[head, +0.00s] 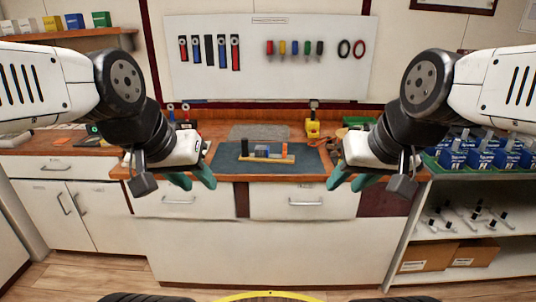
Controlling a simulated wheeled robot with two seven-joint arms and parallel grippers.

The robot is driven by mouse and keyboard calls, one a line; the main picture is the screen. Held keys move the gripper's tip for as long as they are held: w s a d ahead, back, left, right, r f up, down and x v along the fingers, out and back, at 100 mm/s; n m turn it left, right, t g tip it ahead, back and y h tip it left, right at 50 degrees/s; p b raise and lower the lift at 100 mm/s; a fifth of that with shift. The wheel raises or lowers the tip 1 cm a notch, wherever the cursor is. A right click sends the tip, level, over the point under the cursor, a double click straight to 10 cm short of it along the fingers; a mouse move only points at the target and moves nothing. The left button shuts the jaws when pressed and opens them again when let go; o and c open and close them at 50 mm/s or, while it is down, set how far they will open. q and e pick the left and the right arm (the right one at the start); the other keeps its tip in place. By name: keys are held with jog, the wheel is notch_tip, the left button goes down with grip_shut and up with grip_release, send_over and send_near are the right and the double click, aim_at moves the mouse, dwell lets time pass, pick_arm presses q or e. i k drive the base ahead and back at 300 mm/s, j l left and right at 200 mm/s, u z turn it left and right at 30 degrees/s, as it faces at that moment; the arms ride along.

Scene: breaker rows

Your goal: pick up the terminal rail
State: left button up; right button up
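The terminal rail (267,159) looks like a light wooden-coloured strip lying on the dark mat (229,160) on the workbench. Small grey, blue, black and orange blocks (262,151) stand on or just behind it; I cannot tell which. My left gripper (194,182) has green fingers that are apart and empty, in front of the bench edge, left of the rail. My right gripper (350,182) also has its green fingers apart and empty, in front of the bench edge, right of the rail. Neither gripper touches the rail.
A grey pad (259,132) lies behind the mat. A tool panel (268,55) hangs on the wall. A shelf with blue boxes (484,153) is at the right. The mat around the rail is mostly clear.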

aim_at(261, 154)
jog(key=i, duration=0.6)
jog(key=i+j, duration=0.15)
jog(key=i, duration=0.5)
